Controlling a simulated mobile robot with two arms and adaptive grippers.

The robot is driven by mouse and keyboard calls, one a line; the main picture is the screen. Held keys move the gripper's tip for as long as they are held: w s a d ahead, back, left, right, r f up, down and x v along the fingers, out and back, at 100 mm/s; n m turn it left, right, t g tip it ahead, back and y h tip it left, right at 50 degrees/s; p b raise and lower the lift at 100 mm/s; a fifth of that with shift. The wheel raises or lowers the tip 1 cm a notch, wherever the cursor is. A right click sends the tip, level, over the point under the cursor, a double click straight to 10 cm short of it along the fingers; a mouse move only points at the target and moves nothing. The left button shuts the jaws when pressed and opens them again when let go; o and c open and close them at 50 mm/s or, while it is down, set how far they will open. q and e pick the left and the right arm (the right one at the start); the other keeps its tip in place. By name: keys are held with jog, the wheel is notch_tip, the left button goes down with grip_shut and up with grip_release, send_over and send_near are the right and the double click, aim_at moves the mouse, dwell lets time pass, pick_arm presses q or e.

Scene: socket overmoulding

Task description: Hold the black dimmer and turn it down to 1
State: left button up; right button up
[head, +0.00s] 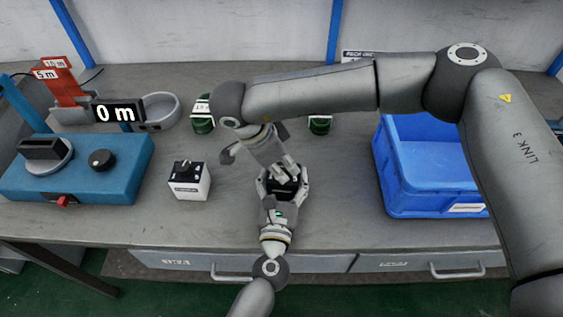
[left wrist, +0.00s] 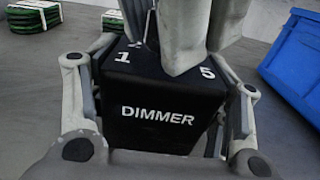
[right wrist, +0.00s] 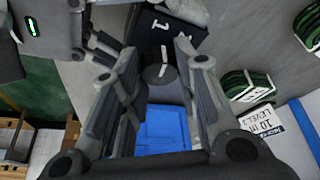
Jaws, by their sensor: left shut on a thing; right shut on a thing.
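The black dimmer (head: 288,186) is held off to the front middle of the bench in the head view, partly covered by both grippers. In the left wrist view its face (left wrist: 155,115) reads DIMMER, with 1 and 5 on its top edge. My left gripper (head: 281,190) is shut on its body, one finger on each side. My right gripper (head: 284,168) comes from above and is shut on its knob. The right wrist view shows the dark round knob (right wrist: 160,73) between the fingers, its white line pointing roughly toward the 1.
A white box with a black top (head: 188,188) stands to the left. A blue bin (head: 440,195) is at right. Green coils (head: 320,125) lie behind the grippers. Bare bench lies between white box and grippers.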

jog(key=shift+n+t, duration=0.3)
jog(key=shift+n, duration=0.7)
jog(key=shift+y, duration=0.3)
jog(key=o, duration=1)
jog(key=v, duration=1.2)
